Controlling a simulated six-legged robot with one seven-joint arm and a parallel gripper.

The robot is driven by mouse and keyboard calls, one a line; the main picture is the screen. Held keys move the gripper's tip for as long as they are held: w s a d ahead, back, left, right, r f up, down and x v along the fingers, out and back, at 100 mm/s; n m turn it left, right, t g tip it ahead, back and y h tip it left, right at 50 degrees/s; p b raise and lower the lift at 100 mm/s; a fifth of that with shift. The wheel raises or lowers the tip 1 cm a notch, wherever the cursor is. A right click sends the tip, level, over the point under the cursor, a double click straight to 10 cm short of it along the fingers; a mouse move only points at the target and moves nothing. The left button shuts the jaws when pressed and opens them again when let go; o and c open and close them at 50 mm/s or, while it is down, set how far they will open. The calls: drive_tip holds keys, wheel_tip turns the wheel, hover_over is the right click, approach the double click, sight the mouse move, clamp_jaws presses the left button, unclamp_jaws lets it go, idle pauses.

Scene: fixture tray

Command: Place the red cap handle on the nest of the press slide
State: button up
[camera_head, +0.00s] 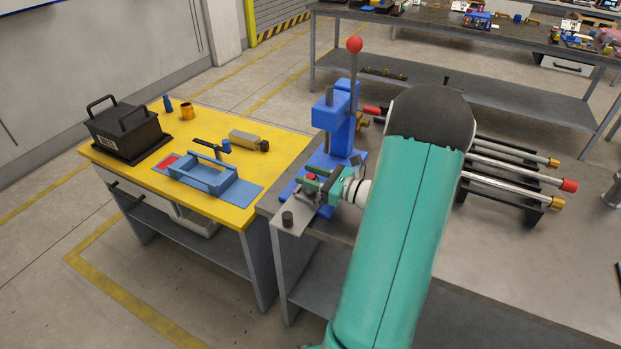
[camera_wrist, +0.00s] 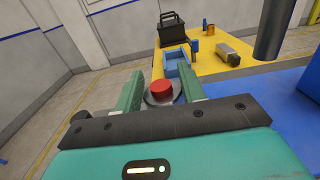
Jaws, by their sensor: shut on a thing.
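The red cap handle (camera_wrist: 160,87) is between the two green fingers of my gripper (camera_head: 312,183) in the wrist view, with a round grey disc around its base. A small red part of it (camera_head: 309,177) shows between the fingers in the head view. My gripper is shut on it, low over the press slide. The press slide (camera_head: 290,222) is a grey plate with a dark knob, sticking out in front of the blue press (camera_head: 331,135). The nest is hidden under the gripper; I cannot tell whether the cap touches it.
The press lever with its red ball (camera_head: 354,44) rises behind my gripper. A yellow table (camera_head: 225,204) to the left holds a blue fixture tray (camera_head: 243,190), a black box (camera_head: 124,130) and a grey cylinder (camera_head: 246,139). Metal rods (camera_head: 513,172) lie on a rack to the right.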

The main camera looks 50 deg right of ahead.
drive_tip(key=shift+f, duration=0.55)
drive_tip(key=o, duration=1.1)
